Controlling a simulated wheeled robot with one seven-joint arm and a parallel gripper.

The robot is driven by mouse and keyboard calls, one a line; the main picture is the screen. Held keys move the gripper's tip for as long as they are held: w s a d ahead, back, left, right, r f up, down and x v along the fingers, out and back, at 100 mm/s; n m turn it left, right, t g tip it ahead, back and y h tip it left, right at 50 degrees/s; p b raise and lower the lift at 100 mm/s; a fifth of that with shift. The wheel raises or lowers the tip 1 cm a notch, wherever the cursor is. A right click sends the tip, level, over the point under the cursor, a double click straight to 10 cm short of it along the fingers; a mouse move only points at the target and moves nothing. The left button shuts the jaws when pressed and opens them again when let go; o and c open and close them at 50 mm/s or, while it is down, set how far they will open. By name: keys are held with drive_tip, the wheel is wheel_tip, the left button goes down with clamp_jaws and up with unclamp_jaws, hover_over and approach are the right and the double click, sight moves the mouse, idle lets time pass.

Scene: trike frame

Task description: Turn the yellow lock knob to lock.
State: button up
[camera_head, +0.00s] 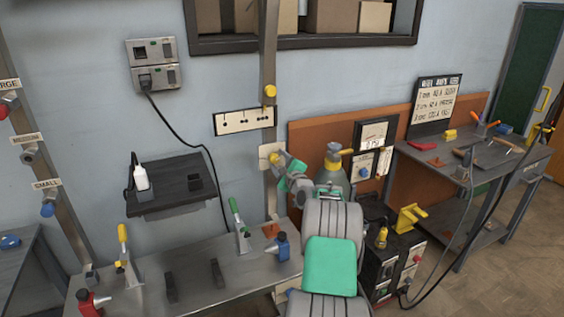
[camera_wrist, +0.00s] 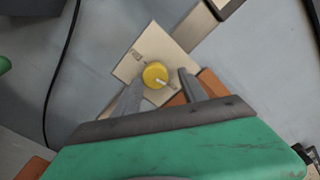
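The yellow lock knob (camera_wrist: 155,75) is round, with a pale pointer mark, and sits on a cream plate (camera_wrist: 172,48) in the wrist view. My gripper (camera_wrist: 159,80) is open, with one grey finger on each side of the knob. A gap shows between the right finger and the knob; the left finger is closer, and I cannot tell whether it touches. In the head view the plate (camera_head: 264,151) is on the metal post, and my gripper (camera_head: 277,160) is in front of it, covering much of the plate.
Another yellow knob (camera_head: 270,91) is higher on the post (camera_head: 268,60). A workbench (camera_head: 205,275) with clamps stands below, and a black shelf (camera_head: 175,187) with a white bottle is at left. A gas cylinder (camera_head: 332,168) stands close to my arm's right side.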

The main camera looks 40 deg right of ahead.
drive_tip(key=shift+o, duration=0.4)
drive_tip(key=shift+w+a, duration=0.2)
drive_tip(key=shift+a, duration=0.1)
drive_tip(key=v, duration=0.7)
drive_tip(key=shift+s, duration=0.4)
drive_tip(key=shift+a, duration=0.15)
